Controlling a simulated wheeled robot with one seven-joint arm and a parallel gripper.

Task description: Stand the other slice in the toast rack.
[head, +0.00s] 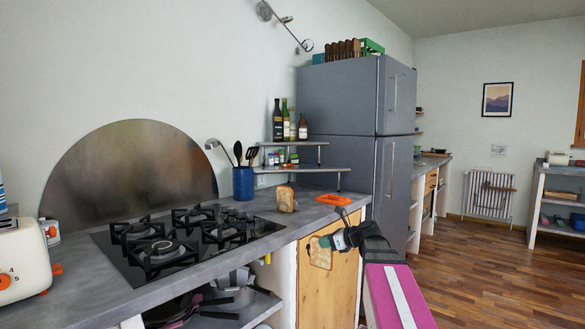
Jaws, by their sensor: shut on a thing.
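A slice of toast (320,253) hangs upright in front of the wooden cabinet door, below the counter's top edge. My gripper (326,242) is shut on its upper part, coming from the right. Another brown slice (286,199) stands upright on the counter, right of the hob. The toast rack cannot be made out clearly; it may be hidden around that standing slice. The held slice is apart from the standing one, lower and to its right in the picture. A cream toaster (22,262) with orange controls stands at the left edge, partly cut off.
A black gas hob (190,240) fills the middle of the counter. A blue utensil pot (243,183) and a small shelf (310,169) stand behind the standing slice. A flat orange object (333,200) lies near the counter's right end. A grey fridge (345,120) stands beyond.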

